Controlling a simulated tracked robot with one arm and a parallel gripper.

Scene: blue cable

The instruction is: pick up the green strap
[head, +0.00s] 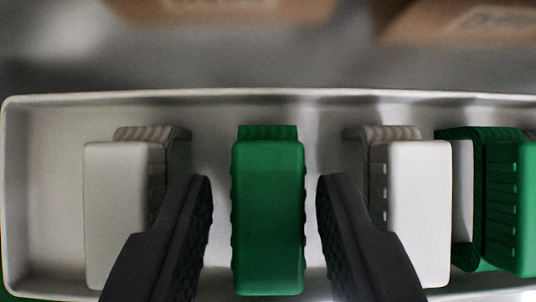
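A green strap (268,215) stands in the middle of a long white tray (215,97), its long side running up and down the picture. My gripper (264,182) is open. One dark finger is left of the strap and the other right of it, with a visible gap on each side. At the far right of the tray is another green piece (512,205), partly cut off by the picture edge. I cannot tell how high my fingertips are above the tray floor.
A white piece (115,215) stands left of my gripper and another white piece (420,210) stands to the right, close behind the fingers. The tray's left end is bare. Brown boxes (465,20) lie blurred beyond the tray on a grey surface.

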